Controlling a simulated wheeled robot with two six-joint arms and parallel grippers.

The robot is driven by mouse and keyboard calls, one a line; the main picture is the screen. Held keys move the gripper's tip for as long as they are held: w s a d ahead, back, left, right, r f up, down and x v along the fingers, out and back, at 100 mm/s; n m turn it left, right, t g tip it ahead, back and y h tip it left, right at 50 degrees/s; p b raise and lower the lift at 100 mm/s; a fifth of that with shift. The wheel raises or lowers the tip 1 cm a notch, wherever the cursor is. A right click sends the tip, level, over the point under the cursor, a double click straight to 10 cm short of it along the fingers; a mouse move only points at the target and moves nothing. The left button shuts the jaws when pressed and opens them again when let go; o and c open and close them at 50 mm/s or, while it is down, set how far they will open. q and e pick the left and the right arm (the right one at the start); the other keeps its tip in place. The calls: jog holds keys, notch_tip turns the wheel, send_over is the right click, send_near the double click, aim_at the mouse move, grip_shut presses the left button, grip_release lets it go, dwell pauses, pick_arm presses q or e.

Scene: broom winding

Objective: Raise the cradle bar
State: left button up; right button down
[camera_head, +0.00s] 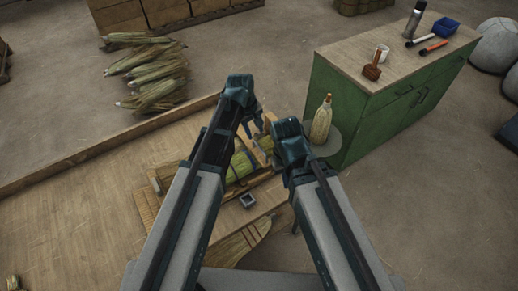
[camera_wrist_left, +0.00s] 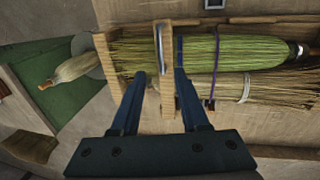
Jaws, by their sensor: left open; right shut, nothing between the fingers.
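A green broom bundle (camera_wrist_left: 245,52) with a dark cord around it lies in a wooden cradle (camera_wrist_left: 170,22); it also shows in the head view (camera_head: 239,166). A pale metal bar (camera_wrist_left: 159,48) crosses the cradle by the bundle's left part; I cannot tell whether it is the cradle bar. My left gripper (camera_wrist_left: 160,74) is open, with its fingertips on either side of this bar in the picture; contact cannot be told. In the head view the left gripper (camera_head: 256,130) is above the cradle. My right gripper (camera_head: 276,158) is shut and empty near the cradle's right end, its fingertips mostly hidden.
A green cabinet (camera_head: 345,110) with tools on top stands at right. A small metal box (camera_head: 247,201) sits on the bench near the cradle.

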aim_at(260, 148)
pick_arm(q)
jog(key=f+b, duration=0.3)
jog(key=d+f+b, duration=0.1)
jog(key=f+b, duration=0.2)
jog(key=w+f+b, duration=0.1)
jog(key=f+b, duration=0.1)
jog(key=f, duration=0.1)
jog(key=shift+w+d+f+b, duration=0.1)
jog(key=shift+d+f+b, duration=0.25)
jog(key=shift+f+b, duration=0.05)
grip_shut()
dwell(1.0)
